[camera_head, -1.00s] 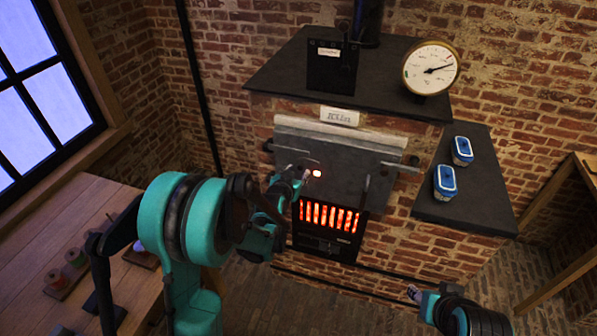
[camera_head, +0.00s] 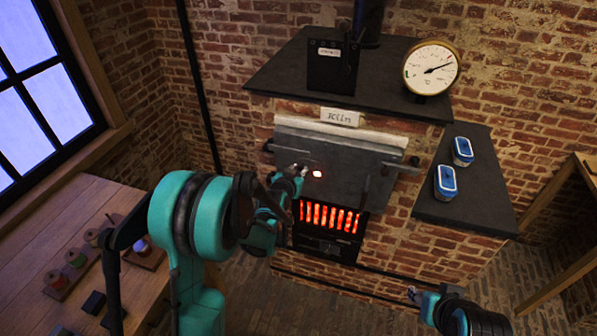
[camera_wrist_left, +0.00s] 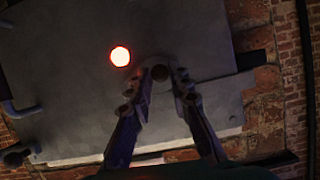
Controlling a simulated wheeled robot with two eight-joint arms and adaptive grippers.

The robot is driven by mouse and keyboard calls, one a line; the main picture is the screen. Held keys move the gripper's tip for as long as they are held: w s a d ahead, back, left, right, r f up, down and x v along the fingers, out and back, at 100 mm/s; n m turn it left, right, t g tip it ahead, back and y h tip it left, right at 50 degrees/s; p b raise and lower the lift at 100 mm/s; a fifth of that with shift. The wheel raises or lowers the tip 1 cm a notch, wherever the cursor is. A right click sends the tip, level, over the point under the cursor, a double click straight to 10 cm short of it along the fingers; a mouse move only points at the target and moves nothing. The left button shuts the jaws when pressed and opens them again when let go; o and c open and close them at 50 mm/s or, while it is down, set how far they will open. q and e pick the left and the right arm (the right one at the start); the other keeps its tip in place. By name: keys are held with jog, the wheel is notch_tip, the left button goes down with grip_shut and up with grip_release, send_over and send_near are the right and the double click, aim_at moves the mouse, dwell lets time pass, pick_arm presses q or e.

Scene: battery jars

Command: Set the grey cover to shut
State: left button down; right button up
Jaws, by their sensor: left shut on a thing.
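The grey metal front (camera_head: 340,165) of the kiln has a round, glowing red hole (camera_head: 318,174), also seen in the left wrist view (camera_wrist_left: 120,56). My left gripper (camera_head: 304,172) is at this front, just left of the hole in the head view. In the left wrist view its fingertips (camera_wrist_left: 161,75) close around a small dark, rounded piece beside the glowing hole. The hole is uncovered. A separate grey cover is hard to make out; the fingers hide part of that spot. My right gripper (camera_head: 413,293) is low at the right, away from the kiln front; its jaws are unclear.
A glowing grate (camera_head: 329,217) lies below the front. Handles and a dark lever (camera_head: 366,186) stick out near the gripper. A gauge (camera_head: 431,68) and a dark box (camera_head: 332,66) stand on top. Two blue-lidded jars (camera_head: 446,182) sit on the right shelf. A wooden bench (camera_head: 40,235) is at left.

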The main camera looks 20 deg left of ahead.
pick_arm(q)
jog(key=d+f+n+t+h+b, duration=0.1)
jog(key=d+f+n+h+b, duration=0.3)
jog(key=n+b, duration=0.7)
jog(key=shift+f+t+h+b, duration=0.4)
jog(key=shift+f+h+b, duration=0.2)
jog(key=shift+h+b, duration=0.7)
jog(key=shift+s+d, duration=0.1)
jog(key=shift+d, duration=0.05)
jog(key=c, duration=1.4)
grip_release()
jog(key=shift+o, duration=0.2)
